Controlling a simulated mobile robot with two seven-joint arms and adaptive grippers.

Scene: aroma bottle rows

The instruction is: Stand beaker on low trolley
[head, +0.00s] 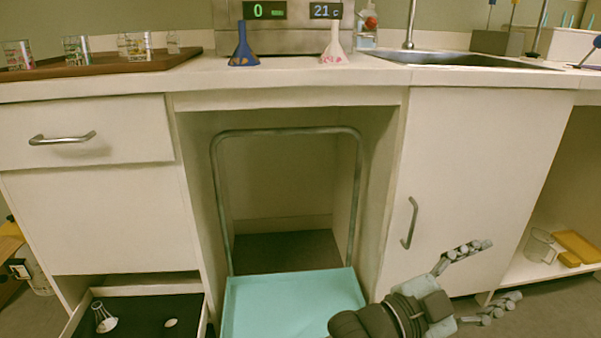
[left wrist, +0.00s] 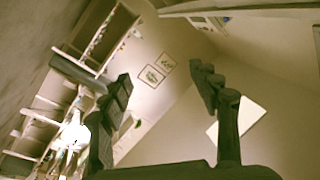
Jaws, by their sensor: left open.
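A clear glass beaker (head: 540,246) stands on the low shelf at the right, next to yellow items. More glass beakers with coloured marks (head: 76,51) stand on a brown tray (head: 110,66) on the counter at the far left. The low trolley (head: 290,305) has a turquoise top and a grey tube handle, in front of the open bay under the counter; the visible part of its top is empty. My left gripper (head: 505,269) is open and empty, right of the trolley and left of the shelf beaker. In the left wrist view its fingers (left wrist: 170,100) are spread with nothing between them. My right gripper is out of view.
A cabinet door with a handle (head: 410,222) is close behind my left gripper. An open drawer (head: 140,312) juts out left of the trolley. Yellow blocks (head: 577,247) lie beside the shelf beaker.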

